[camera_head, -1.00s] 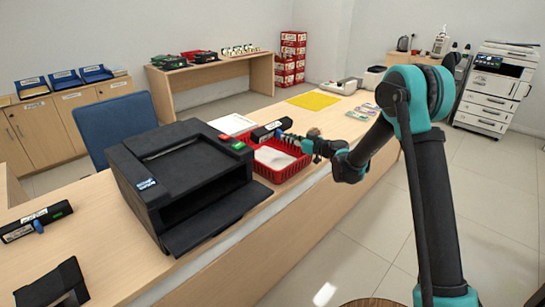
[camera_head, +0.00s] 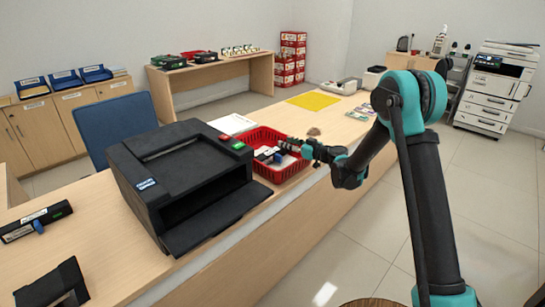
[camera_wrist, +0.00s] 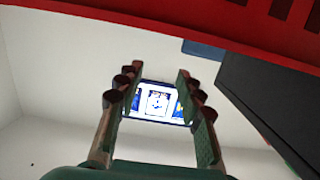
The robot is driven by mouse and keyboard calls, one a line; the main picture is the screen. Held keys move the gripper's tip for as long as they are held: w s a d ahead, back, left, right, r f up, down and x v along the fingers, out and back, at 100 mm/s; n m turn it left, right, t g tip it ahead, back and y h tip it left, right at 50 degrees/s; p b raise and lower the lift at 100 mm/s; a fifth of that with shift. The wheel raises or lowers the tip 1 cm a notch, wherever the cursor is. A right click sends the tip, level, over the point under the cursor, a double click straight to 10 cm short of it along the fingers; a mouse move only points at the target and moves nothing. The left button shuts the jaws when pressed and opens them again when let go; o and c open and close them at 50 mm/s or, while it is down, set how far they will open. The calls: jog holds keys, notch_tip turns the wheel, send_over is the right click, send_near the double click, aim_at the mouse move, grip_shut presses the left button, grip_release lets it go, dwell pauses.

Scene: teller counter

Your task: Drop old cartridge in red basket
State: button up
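The old cartridge (camera_head: 266,154), black with a white label and a blue knob, lies in the red basket (camera_head: 286,175), on or against the white sheet inside; its lower part is hidden by the basket. My gripper (camera_head: 292,146) is just above the basket's right side, close to the cartridge. That view looks upside down, with the red basket's wall (camera_wrist: 170,28) across the top.
A large black printer (camera_head: 185,170) stands directly left of the basket. Another cartridge (camera_head: 36,222) lies at the counter's left end. A yellow mat (camera_head: 313,101) and small machines are beyond the basket. A blue chair (camera_head: 110,125) stands behind the counter.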

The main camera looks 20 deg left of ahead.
jog(key=v, duration=1.2)
jog(key=shift+s+d, duration=0.1)
jog(key=s+d+f+m+h, duration=0.2)
jog(key=s+d+m+h, duration=0.2)
jog(key=s+d, duration=0.6)
jog(key=s+d+f+m+g+h, duration=0.1)
jog(key=s+d+m+h, duration=0.4)
jog(key=s+d, duration=0.6)
jog(key=s+d+f+m+g+h, duration=0.1)
jog(key=s+d+f+m+h, duration=0.3)
jog(key=s+d, duration=0.7)
jog(key=d+h, duration=0.2)
jog(key=d, duration=0.5)
jog(key=shift+d+m, duration=0.2)
jog(key=shift+m, duration=0.1)
jog(key=shift+s+f, duration=0.1)
